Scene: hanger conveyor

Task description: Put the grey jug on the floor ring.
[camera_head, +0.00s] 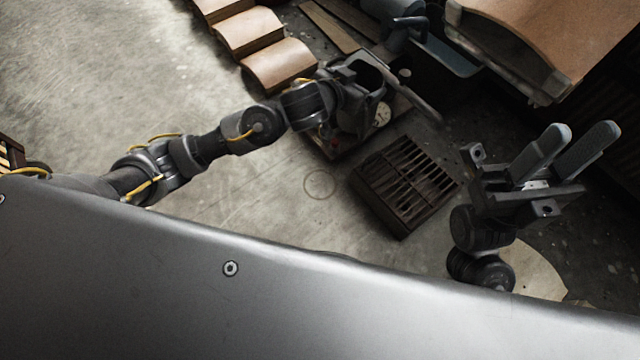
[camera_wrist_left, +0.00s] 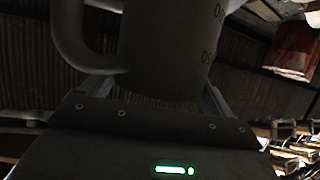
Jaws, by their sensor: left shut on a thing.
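The grey jug (camera_wrist_left: 165,45) fills the top of the left wrist view, with its handle to the left and dark printed marks on its side. My left gripper (camera_head: 372,88) is shut on the jug, which shows from above in the head view (camera_head: 366,72), partly hidden by the gripper. The jug is above a dark low box or tray. The floor ring (camera_head: 320,184) is a thin brownish circle on the concrete, below and left of the left gripper in the head view. Nothing stands in it. My right gripper (camera_head: 568,150) is empty, its two fingers apart.
A dark slatted crate (camera_head: 405,185) stands close right of the ring. Curved tan blocks (camera_head: 250,32) are at the top, and a blue-grey bin (camera_head: 450,58) is behind the left gripper. A large tan-topped thing (camera_head: 550,35) is upper right. Floor left of the ring is clear.

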